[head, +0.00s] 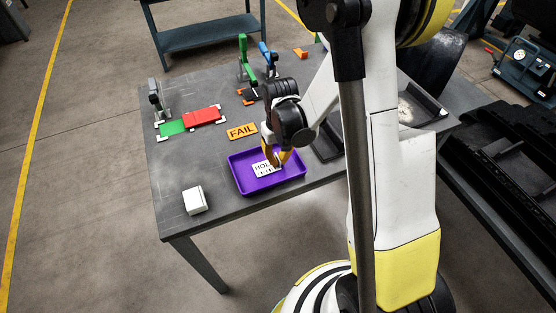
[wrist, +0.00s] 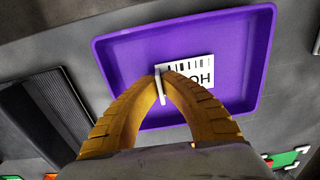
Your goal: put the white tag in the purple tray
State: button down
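The white tag (head: 264,169) has dark lettering like "HOLD" and lies within the outline of the purple tray (head: 243,183). The wrist view shows the tag (wrist: 197,73) with a barcode and a small white upright tab, over the tray floor (wrist: 125,65). My gripper (head: 277,163) reaches down into the tray area. In the wrist view its yellow fingers (wrist: 160,75) come together on the tab. I cannot tell whether the tag touches the tray floor. The fingers hide part of the tag.
An orange FAIL tag (head: 242,131) lies behind the tray. A white box (head: 195,200) stands at the front left. A red block (head: 202,116) and green plate (head: 171,128) are at the back left. A black ribbed piece (wrist: 48,112) lies beside the tray.

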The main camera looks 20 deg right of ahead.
jog(key=shift+f, duration=0.2)
jog(key=c, duration=1.6)
grip_release()
jog(key=shift+r, duration=0.1)
notch_tip(320, 180, up, 12)
jog(key=p, duration=0.3)
jog(key=shift+s+a+r+t, duration=0.55)
jog(key=shift+s+r+t, duration=0.65)
jog(key=shift+s+r, duration=1.15)
jog(key=shift+s+a+r+t, duration=0.5)
jog(key=shift+s+r+t, duration=0.7)
jog(key=shift+s+r, duration=1.2)
jog(key=shift+s+a+r+t, duration=0.55)
jog(key=shift+s+r+t, duration=0.65)
jog(key=shift+s+r, duration=1.15)
